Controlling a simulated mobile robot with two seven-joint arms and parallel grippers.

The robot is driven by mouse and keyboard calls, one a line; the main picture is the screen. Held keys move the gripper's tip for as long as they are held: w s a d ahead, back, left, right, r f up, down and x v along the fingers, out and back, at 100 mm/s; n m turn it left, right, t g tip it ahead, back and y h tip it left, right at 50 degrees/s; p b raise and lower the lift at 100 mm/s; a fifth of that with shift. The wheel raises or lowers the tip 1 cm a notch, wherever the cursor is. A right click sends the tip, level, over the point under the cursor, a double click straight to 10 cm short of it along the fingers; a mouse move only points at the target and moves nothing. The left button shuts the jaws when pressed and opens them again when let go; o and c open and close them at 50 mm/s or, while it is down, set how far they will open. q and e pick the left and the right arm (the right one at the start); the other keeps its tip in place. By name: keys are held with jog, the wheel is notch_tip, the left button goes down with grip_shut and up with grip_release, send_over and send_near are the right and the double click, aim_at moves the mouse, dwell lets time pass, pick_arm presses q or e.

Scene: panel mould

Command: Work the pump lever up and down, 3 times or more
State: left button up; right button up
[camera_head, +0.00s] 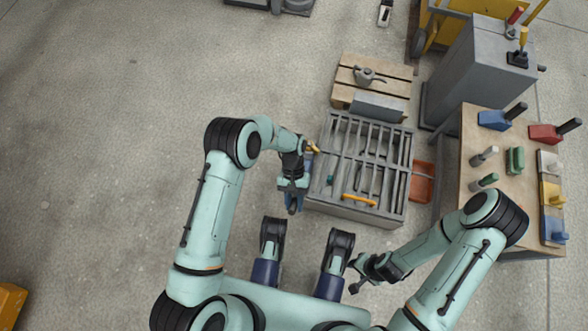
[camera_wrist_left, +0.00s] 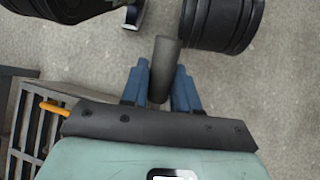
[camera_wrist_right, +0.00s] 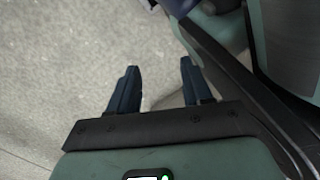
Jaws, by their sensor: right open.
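My left gripper (camera_head: 293,203) is low at the left side of the slatted grey box. In the left wrist view its blue fingers (camera_wrist_left: 160,68) lie on either side of a dark grey cylindrical handle (camera_wrist_left: 167,52), which looks like the end of the pump lever. The fingers look closed against it. My right gripper (camera_head: 356,288) is open and empty, held in front of the box near my base. Its spread fingers (camera_wrist_right: 158,70) show bare floor between them.
The slatted grey box (camera_head: 345,212) has an orange handle (camera_head: 358,199) at its front. A wooden pallet (camera_head: 343,75) stands behind it, a red-orange bin (camera_head: 422,182) beside it. A wooden table (camera_head: 470,150) with coloured tools stands at right.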

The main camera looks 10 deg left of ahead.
pick_arm(q)
jog(key=o, duration=0.3)
jog(key=shift+r, duration=0.1)
jog(key=p+v, duration=0.1)
jog(key=v, duration=1.2)
jog(key=shift+w+r+p, duration=0.15)
jog(key=shift+p, duration=0.2)
pick_arm(e)
jog(key=w+r, duration=0.1)
jog(key=w+r+t, duration=0.1)
jog(key=w, duration=0.1)
jog(key=shift+w+a, duration=0.15)
jog(key=shift+a, duration=0.05)
